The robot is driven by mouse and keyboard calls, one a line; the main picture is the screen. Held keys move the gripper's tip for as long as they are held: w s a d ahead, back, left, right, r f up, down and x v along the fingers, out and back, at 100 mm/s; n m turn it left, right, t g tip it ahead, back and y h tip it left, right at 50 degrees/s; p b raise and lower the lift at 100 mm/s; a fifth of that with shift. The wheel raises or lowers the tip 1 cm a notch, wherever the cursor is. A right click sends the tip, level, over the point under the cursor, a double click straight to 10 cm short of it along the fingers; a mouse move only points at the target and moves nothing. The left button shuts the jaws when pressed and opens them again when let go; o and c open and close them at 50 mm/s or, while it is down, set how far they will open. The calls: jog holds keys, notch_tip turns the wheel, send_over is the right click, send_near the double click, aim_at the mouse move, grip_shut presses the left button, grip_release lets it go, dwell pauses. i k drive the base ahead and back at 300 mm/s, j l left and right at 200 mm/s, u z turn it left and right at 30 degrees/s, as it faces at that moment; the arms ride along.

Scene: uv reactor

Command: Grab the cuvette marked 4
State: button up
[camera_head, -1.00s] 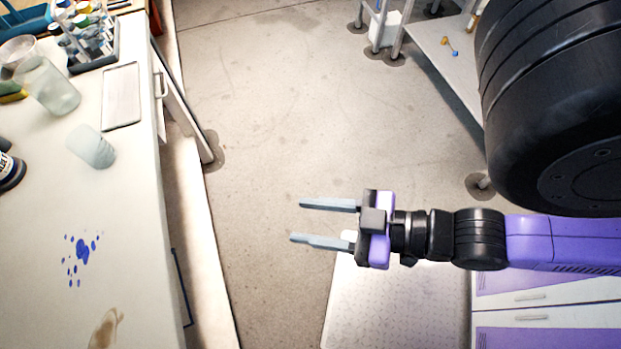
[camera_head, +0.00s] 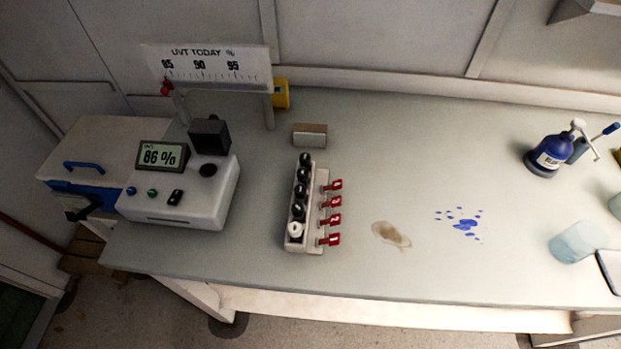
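A narrow pale rack (camera_head: 313,232) stands on the grey bench, running front to back. It holds a row of several round-topped pieces. The front one has a white top (camera_head: 295,229), and those behind it have black tops (camera_head: 298,209). Several red tags (camera_head: 335,184) stick out from the rack's right side, each with a small white mark. The marks are too small to read with certainty, so I cannot tell which cuvette is marked 4. My gripper is not in view now.
Left of the rack, a white instrument (camera_head: 205,200) has a display (camera_head: 163,156) reading 86 %. A UVT TODAY scale (camera_head: 205,65) stands behind.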

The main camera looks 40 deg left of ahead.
aim_at(303, 173)
jog(key=j, duration=0.75)
jog(key=k+j+z, duration=0.1)
jog(key=j, duration=0.6)
